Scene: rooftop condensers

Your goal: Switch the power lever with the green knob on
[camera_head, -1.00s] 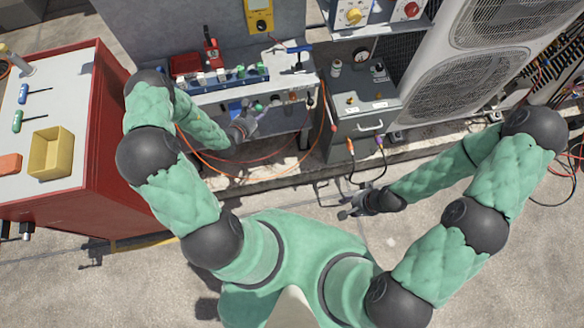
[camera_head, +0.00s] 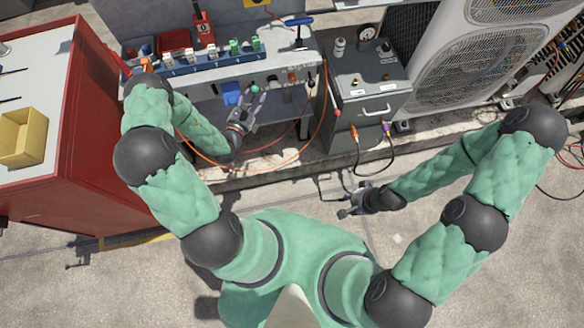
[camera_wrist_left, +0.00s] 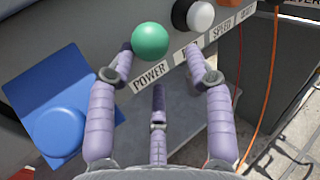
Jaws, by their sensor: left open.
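The green knob (camera_wrist_left: 150,42) of the power lever sits on the front of the bench panel, above a label (camera_wrist_left: 150,76) reading POWER in the left wrist view. In the head view the green knob (camera_head: 255,88) shows at the fingertips of my left gripper (camera_head: 253,96). My left gripper (camera_wrist_left: 160,62) is open, with one finger on each side below the knob; I cannot tell whether either finger touches it. The lever's shaft is hidden behind the knob. My right gripper (camera_head: 352,205) hangs low over the ground, away from the bench; its finger opening is too small to tell.
A white knob (camera_wrist_left: 199,15) with a black base stands just right of the green one. A blue box (camera_wrist_left: 62,106) is at left. A grey cabinet (camera_head: 368,108) with gauges stands right of the bench, a red cabinet (camera_head: 85,150) at left. Orange cables hang below the panel.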

